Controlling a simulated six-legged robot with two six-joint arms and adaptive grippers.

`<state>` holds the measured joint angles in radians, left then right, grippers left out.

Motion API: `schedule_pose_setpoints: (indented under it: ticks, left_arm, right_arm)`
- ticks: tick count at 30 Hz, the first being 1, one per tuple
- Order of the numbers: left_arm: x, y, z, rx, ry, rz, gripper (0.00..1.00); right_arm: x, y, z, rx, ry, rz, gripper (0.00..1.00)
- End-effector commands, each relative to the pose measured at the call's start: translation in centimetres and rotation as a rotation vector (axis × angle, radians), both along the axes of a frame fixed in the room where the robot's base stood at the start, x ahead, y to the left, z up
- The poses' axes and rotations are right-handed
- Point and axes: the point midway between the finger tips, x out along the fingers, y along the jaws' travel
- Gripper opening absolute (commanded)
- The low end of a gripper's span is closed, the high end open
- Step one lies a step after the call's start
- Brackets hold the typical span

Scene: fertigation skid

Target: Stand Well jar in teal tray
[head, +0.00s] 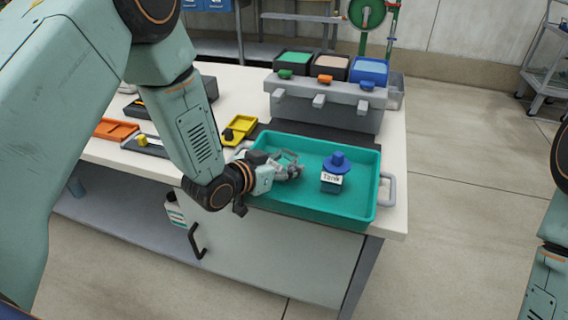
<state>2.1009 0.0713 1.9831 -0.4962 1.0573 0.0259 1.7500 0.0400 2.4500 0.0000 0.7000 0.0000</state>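A teal tray (345,209) lies at the front right of the white bench. A small dark jar with a blue knobbed lid (335,174) stands upright in it, right of the middle. Its white label seems to read "Tank"; I see no jar that I can read as "Well". My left gripper (293,167) is over the tray, left of the jar and apart from it. Its fingers look spread, with nothing between them. Only links of my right arm show at the right edge; its gripper is out of view.
A grey stand (325,103) with green, beige and blue bins is behind the tray. A yellow tray (239,129) and an orange tray (116,130) lie to the left. Tray floor around the jar is clear.

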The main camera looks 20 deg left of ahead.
Motion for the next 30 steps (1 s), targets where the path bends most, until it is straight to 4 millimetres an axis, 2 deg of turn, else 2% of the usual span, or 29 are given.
schedule_pose_setpoints:
  ticks: [4, 15, 30]
  left_arm:
    - [0.0, 0.0, 0.0, 0.000, 0.000, 0.000, 0.69]
    - [-0.1, 0.1, 0.6, 0.000, -0.001, 0.001, 0.69]
    - [-7.3, 3.4, 3.9, -0.005, 0.001, 0.005, 0.69]
  right_arm:
    - [0.0, 0.0, 0.0, 0.000, 0.000, 0.000, 0.40]
    - [0.0, 0.0, 0.4, 0.000, 0.000, 0.000, 0.40]
    - [0.0, 0.0, 2.3, 0.000, 0.000, 0.000, 0.40]
